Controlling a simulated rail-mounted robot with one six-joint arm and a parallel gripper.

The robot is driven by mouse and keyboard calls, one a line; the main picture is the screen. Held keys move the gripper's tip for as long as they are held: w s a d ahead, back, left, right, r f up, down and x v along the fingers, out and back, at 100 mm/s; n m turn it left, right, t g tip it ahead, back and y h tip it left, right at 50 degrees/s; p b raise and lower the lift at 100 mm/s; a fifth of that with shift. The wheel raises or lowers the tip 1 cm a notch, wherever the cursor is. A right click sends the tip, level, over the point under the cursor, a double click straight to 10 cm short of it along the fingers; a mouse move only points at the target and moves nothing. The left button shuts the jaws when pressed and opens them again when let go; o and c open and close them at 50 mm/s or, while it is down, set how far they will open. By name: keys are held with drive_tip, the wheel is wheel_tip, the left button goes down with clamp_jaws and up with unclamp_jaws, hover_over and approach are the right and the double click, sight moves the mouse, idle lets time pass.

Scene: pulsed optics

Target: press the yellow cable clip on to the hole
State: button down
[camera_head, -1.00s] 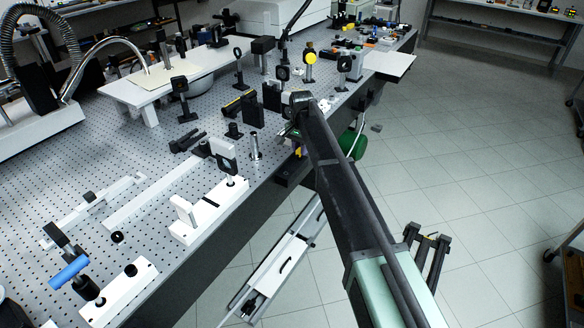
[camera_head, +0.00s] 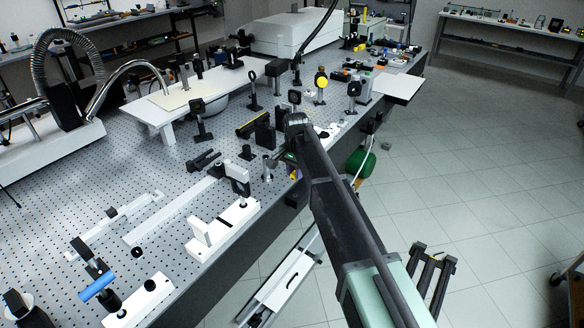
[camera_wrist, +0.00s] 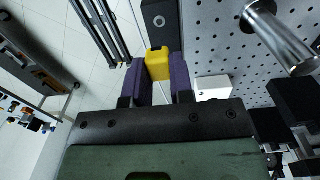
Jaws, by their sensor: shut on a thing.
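The yellow cable clip (camera_wrist: 158,63) is between the two purple fingers of my gripper (camera_wrist: 159,76) in the wrist view. My gripper is shut on it. Just beyond the clip is a dark block with a round, light-rimmed hole (camera_wrist: 159,20). The clip's far end is close to the block's near edge; I cannot tell whether they touch. In the head view a small yellow patch of the clip (camera_head: 295,175) shows at the table's front edge, and my arm hides most of the gripper. The dark block (camera_head: 297,194) sits just below it at that edge.
The perforated optical table (camera_head: 170,185) carries several posts and mounts, with a metal post (camera_wrist: 280,38) right of the clip in the wrist view. A white cable passes near the gripper. A green round object (camera_head: 361,163) is beside the table. Open floor lies to the right.

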drive_tip(key=shift+w+d+f, duration=0.1)
drive_tip(key=shift+w+f, duration=0.05)
drive_tip(key=b, duration=0.6)
hover_over(296, 195)
wheel_tip(296, 195, down, 6)
drive_tip(key=shift+r, duration=0.2)
drive_tip(key=shift+f+b, duration=0.6)
drive_tip(key=shift+f, duration=0.1)
drive_tip(key=shift+f+b, duration=0.55)
drive_tip(key=c, duration=0.9)
unclamp_jaws()
wheel_tip(296, 195, up, 15)
drive_tip(key=p, duration=1.5)
drive_tip(key=shift+d, duration=0.1)
